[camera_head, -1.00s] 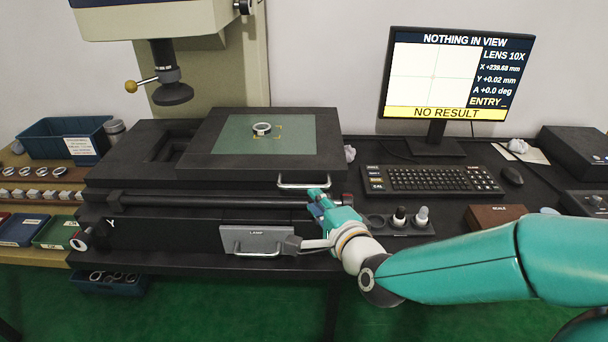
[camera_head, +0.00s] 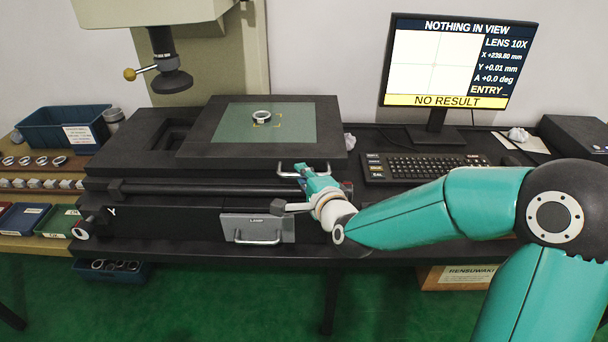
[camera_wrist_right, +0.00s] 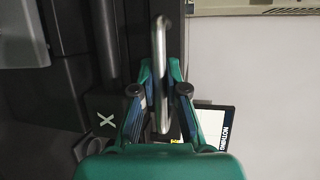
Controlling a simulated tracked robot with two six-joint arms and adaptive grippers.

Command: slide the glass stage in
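The glass stage is a dark frame (camera_head: 215,149) with a green-looking glass plate (camera_head: 237,130), extended to the right of the measuring machine's lens (camera_head: 172,81). A metal bearing ring (camera_head: 261,117) lies on the glass inside yellow corner marks. A silver bar handle (camera_head: 318,174) is on the stage's front edge. My right gripper (camera_head: 301,168) is at this handle. In the right wrist view the handle bar (camera_wrist_right: 160,45) runs between the two fingers (camera_wrist_right: 160,72), which look apart with small gaps beside the bar. My left gripper is not in view.
The monitor (camera_head: 450,65) reads nothing in view, X +239.80 mm. A keyboard (camera_head: 420,168) lies to the right of the stage. Below are a rail (camera_head: 200,187) and the lamp drawer (camera_head: 257,228) with its own handle. Blue bins and ring racks stand at left.

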